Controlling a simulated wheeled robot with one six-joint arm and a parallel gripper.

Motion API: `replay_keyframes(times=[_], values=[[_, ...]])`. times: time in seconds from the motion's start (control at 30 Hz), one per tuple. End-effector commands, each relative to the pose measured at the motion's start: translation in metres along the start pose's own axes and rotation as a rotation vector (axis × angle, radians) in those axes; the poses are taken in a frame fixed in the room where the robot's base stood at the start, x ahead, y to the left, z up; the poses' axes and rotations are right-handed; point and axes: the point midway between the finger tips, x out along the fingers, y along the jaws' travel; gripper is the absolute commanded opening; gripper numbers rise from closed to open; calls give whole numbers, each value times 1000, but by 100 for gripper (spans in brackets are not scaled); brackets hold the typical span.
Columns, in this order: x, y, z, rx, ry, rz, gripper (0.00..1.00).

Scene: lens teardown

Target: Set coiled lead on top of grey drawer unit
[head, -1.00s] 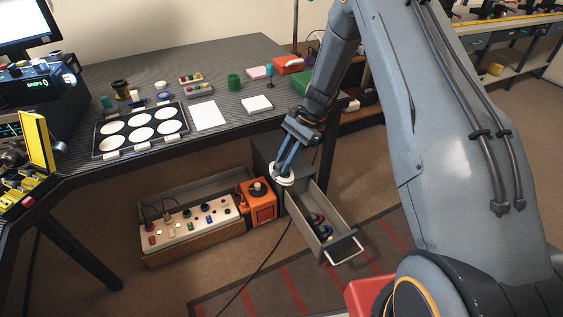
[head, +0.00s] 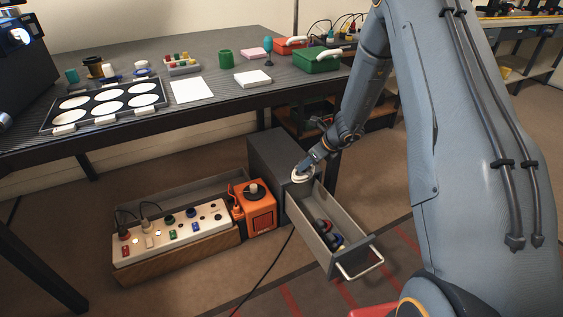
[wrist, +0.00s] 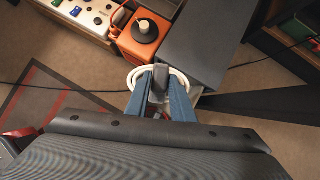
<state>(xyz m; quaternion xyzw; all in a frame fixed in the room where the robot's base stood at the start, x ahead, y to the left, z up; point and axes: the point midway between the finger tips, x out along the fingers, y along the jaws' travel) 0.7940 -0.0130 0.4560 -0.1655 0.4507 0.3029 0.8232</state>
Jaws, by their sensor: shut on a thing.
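The coiled lead is a white ring (head: 302,174) in the head view, and it also shows in the wrist view (wrist: 182,78). My gripper (head: 304,170) is shut on it; in the wrist view the fingers (wrist: 160,78) cross the ring. The grey drawer unit (head: 268,150) stands under the table with its drawer (head: 350,240) pulled out. My gripper holds the lead by the unit's front edge, near the back of the open drawer. In the wrist view, the unit's flat top (wrist: 208,45) is bare and lies just beyond the ring. The height gap cannot be told.
An orange box (head: 258,208) with a dark round top stands left of the unit, beside a panel with several knobs (head: 180,230). Small dark and coloured things lie in the open drawer. The table edge (head: 200,107) overhangs behind. A black cable runs over the floor.

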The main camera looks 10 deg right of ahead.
Motion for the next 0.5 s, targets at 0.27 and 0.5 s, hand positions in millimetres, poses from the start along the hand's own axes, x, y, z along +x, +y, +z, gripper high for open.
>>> replay_keyframes(times=[0.27,0.5], values=[[39,-35,-45,252,0,-161,0],[46,-44,-55,324,-1,-208,0]])
